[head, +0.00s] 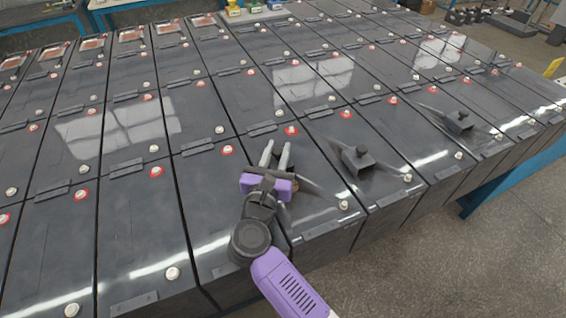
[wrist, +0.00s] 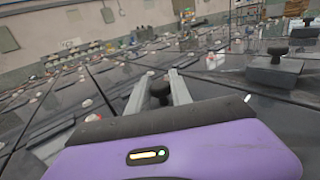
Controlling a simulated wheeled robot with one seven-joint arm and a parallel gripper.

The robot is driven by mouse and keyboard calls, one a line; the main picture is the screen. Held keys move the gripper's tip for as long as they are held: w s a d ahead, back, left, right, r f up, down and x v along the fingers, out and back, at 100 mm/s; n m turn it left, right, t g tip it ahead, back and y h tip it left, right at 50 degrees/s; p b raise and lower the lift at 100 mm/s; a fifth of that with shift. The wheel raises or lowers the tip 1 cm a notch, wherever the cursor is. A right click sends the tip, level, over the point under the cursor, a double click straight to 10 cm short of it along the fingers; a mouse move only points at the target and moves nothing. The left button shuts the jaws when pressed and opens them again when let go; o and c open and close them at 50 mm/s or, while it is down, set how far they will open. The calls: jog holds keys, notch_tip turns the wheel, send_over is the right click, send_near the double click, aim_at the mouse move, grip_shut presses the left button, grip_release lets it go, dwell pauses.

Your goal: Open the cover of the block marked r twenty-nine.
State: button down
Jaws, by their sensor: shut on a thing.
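My gripper (head: 276,148) is over a dark block in the front rows in the head view. In the wrist view my gripper (wrist: 158,75) has its two grey fingers on either side of a black knob (wrist: 160,92), shut on it. The cover beneath this knob is mostly hidden by my gripper, so I cannot tell how far it is open. No block marking is readable, so I cannot tell which block is r twenty-nine.
To the right, two more blocks carry black knobbed pieces, one near (head: 358,160) and one farther off (head: 460,121). Rows of dark blocks with pale and red-ringed terminals fill the surface. Small coloured containers (head: 234,9) stand at the back. Open floor (head: 480,240) lies at front right.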

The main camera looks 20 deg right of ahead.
aim_at(276, 156)
jog(key=c, duration=1.1)
grip_release()
jog(key=shift+c, duration=0.2)
jog(key=b+v, duration=0.1)
jog(key=v, duration=0.5)
jog(key=shift+s+a+f, duration=0.15)
jog(key=shift+a, duration=0.05)
jog(key=shift+s+a+b, duration=0.35)
jog(key=shift+s+a, duration=0.05)
jog(key=shift+s, duration=0.15)
